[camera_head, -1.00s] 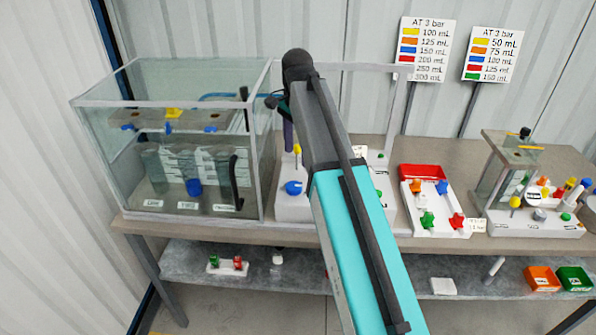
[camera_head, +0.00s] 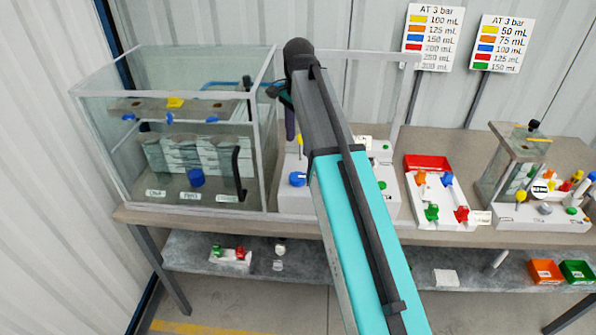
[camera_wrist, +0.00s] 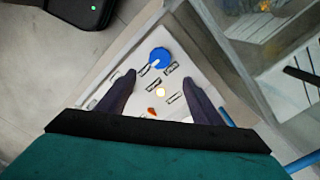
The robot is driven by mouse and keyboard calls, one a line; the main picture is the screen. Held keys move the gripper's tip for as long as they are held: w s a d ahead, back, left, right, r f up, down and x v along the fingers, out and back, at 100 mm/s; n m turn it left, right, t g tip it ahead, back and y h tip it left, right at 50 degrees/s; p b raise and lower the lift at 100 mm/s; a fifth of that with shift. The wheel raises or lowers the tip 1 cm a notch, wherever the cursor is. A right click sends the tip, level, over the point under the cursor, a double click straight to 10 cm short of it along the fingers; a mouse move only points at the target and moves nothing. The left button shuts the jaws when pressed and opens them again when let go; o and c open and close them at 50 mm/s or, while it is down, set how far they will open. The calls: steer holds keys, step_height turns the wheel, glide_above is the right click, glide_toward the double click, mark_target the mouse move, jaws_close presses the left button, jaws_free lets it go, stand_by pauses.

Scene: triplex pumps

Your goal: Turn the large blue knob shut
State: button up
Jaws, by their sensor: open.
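The large blue knob (camera_head: 298,179) sits on the front of a white panel block beside the glass tank. In the wrist view the blue knob (camera_wrist: 159,57) is round with a pale mark on its lower edge, and lies beyond and between my finger ends. My gripper (camera_wrist: 158,70) is open and empty, its two dark fingers spread over the white panel. In the head view my gripper (camera_head: 290,124) hangs point-down behind and above the knob, partly hidden by my arm. The arm also hides part of the panel. I cannot tell the finger-to-knob gap.
A yellow knob (camera_head: 300,140) and a white-yellow round knob (camera_wrist: 160,92) are on the panel. The glass tank (camera_head: 108,175) stands close on the left. A white board with coloured knobs (camera_head: 437,207) and another pump unit (camera_head: 540,214) stand to the right.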

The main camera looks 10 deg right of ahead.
mark_target(299, 175)
steer(key=shift+f+p, duration=1.65)
steer(key=shift+f, duration=4.65)
